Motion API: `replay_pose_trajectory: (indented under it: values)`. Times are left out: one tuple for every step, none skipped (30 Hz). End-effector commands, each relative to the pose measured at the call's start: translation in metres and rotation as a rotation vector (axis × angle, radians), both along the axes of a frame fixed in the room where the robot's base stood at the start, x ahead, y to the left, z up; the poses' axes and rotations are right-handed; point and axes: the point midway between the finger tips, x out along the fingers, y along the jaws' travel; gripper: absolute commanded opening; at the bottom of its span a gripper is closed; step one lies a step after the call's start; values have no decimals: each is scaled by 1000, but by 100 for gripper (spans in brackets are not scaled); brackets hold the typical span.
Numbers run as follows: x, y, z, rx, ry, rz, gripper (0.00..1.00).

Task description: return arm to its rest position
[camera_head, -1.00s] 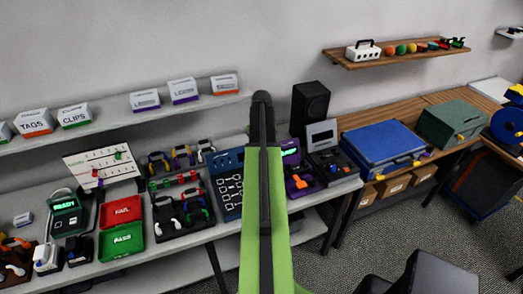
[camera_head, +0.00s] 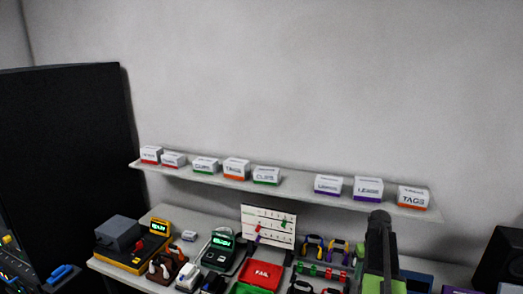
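My arm, with a green link and a dark part at its upper end (camera_head: 379,235), rises from the bottom edge right of centre, in front of the workbench. I cannot make out separate fingertips, so the gripper's opening is not shown. No held object shows at the arm's visible end. The arm hides part of the bench behind it.
A wall shelf (camera_head: 300,188) carries several labelled boxes. On the bench stand a red FAIL tray (camera_head: 262,274), a white pegboard (camera_head: 268,226), a device with a green display (camera_head: 220,250) and cable racks. A black panel (camera_head: 75,160) stands at the left, a black speaker (camera_head: 502,262) at the right.

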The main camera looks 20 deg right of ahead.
Motion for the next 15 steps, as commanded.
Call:
replay_pose_trajectory:
  values:
    - [19, 43, -19, 0, 0, 69, 54]
    - [29, 67, -25, 0, 0, 106, 54]
    - [41, 100, -32, 0, 0, 154, 54]
    - [48, 125, -37, 0, 0, 188, 54]
    - [54, 150, -43, 0, 0, 221, 54]
    - [60, 184, -50, 1, 0, 265, 54]
    - [63, 210, -56, 1, 0, 295, 54]
    - [65, 235, -61, 1, 0, 324, 54]
    - [65, 269, -68, 1, 0, 361, 54]
    - [63, 293, -73, 1, 0, 386, 54]
    - [60, 317, -78, 1, 0, 410, 54]
    - [55, 346, -84, 1, 0, 436, 54]
    - [49, 366, -88, 1, 0, 453, 54]
    - [43, 384, -92, 1, 0, 464, 54]
    - [34, 404, -96, 1, 0, 475, 54]
